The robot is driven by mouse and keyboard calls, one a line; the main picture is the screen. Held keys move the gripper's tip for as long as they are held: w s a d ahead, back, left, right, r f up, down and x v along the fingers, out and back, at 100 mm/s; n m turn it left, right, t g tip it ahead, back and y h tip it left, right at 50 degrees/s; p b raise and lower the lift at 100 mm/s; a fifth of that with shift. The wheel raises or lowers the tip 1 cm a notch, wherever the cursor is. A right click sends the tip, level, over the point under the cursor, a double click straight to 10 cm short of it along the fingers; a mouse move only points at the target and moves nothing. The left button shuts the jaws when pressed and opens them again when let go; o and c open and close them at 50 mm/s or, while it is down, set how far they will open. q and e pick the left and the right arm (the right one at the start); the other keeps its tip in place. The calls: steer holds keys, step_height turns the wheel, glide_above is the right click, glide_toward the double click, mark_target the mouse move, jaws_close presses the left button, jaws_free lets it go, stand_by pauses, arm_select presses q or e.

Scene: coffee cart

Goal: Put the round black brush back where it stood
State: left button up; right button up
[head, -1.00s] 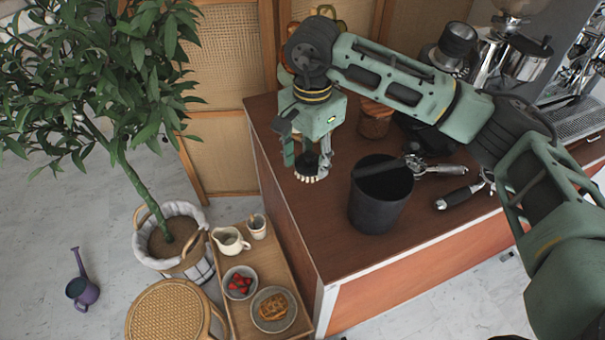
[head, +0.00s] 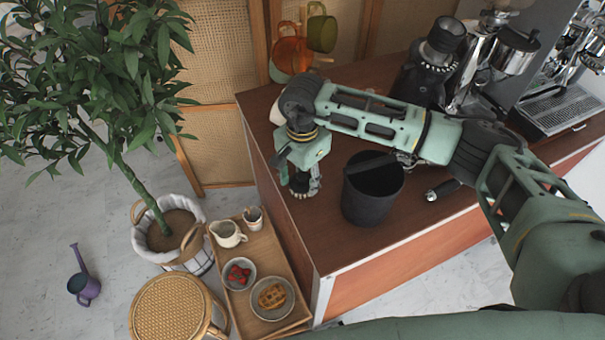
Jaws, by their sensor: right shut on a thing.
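My right gripper (head: 302,182) is over the left part of the brown counter (head: 268,122), pointing down. It is shut on the round black brush (head: 301,189), whose dark body shows between the fingers, mostly hidden by them. The brush is at or just above the counter top; I cannot tell if it touches. My left gripper is not in view.
A black bin (head: 368,203) stands just right of the gripper. A portafilter (head: 442,190), a grinder (head: 432,68) and an espresso machine (head: 560,105) are further right. A wooden tray (head: 262,243) with dishes stands below the counter's left side.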

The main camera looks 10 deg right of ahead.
mark_target(302, 176)
steer(key=shift+f, duration=0.2)
steer(key=o, duration=0.8)
steer(key=shift+r, duration=0.1)
steer(key=shift+c, duration=0.2)
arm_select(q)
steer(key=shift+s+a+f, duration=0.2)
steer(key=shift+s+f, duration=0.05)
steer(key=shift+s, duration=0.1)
arm_select(e)
steer(key=o, duration=0.3)
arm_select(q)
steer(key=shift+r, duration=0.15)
arm_select(e)
steer(key=shift+o, duration=0.2)
steer(key=shift+r, duration=0.1)
steer(key=shift+r, duration=0.2)
arm_select(q)
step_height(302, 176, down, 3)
steer(key=b, duration=0.3)
arm_select(e)
step_height(302, 176, up, 12)
steer(key=shift+f, duration=0.15)
